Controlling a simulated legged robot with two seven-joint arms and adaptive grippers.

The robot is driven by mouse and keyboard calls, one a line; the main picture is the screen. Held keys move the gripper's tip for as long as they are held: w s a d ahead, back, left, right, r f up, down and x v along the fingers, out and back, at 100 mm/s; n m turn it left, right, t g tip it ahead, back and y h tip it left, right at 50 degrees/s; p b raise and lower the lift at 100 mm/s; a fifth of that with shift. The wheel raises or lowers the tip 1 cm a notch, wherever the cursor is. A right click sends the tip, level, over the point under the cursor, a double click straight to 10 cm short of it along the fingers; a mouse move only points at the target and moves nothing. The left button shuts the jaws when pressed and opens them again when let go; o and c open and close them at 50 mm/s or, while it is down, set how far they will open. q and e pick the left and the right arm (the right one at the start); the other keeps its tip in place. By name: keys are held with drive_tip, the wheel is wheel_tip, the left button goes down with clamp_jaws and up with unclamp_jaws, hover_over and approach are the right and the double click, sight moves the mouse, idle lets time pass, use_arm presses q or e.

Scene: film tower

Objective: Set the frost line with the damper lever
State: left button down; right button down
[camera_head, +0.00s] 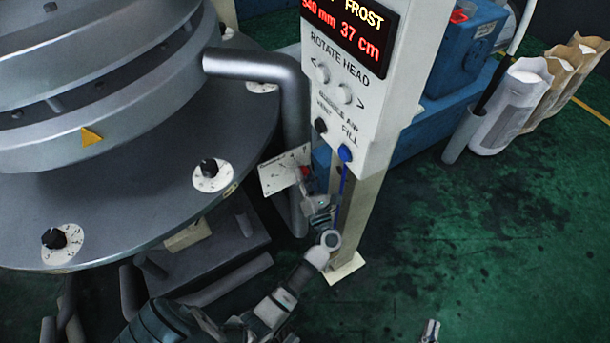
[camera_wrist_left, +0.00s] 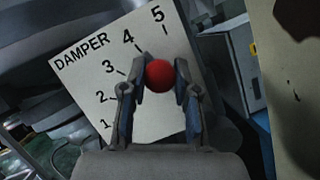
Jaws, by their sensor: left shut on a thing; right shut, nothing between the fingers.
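The damper plate (camera_head: 284,171) is a white card fixed beside the pipe, left of the control post. In the left wrist view the plate (camera_wrist_left: 92,72) reads DAMPER with marks 1 to 5. The red knob of the damper lever (camera_wrist_left: 160,75) sits between the fingers of my left gripper (camera_wrist_left: 160,92), near marks 4 and 5. In the head view my left gripper (camera_head: 312,188) is at the plate's right edge, shut on the red knob (camera_head: 305,171). My right gripper (camera_head: 431,330) is at the bottom edge, shut and empty, apart from everything.
The control post's display (camera_head: 348,28) reads FROST, 37 cm and a partly cut 540 mm. Below it are rotate-head buttons (camera_head: 333,84) and vent and fill buttons (camera_head: 334,139). A round machine base (camera_head: 130,200) fills the left.

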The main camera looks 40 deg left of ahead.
use_arm(q)
drive_tip(key=shift+a, duration=0.1)
drive_tip(key=c, duration=1.2)
unclamp_jaws()
drive_tip(key=o, duration=0.3)
drive_tip(key=shift+f, duration=0.15)
drive_tip(key=shift+o, duration=0.2)
drive_tip(key=v, duration=1.2)
drive_tip(key=shift+w, duration=0.1)
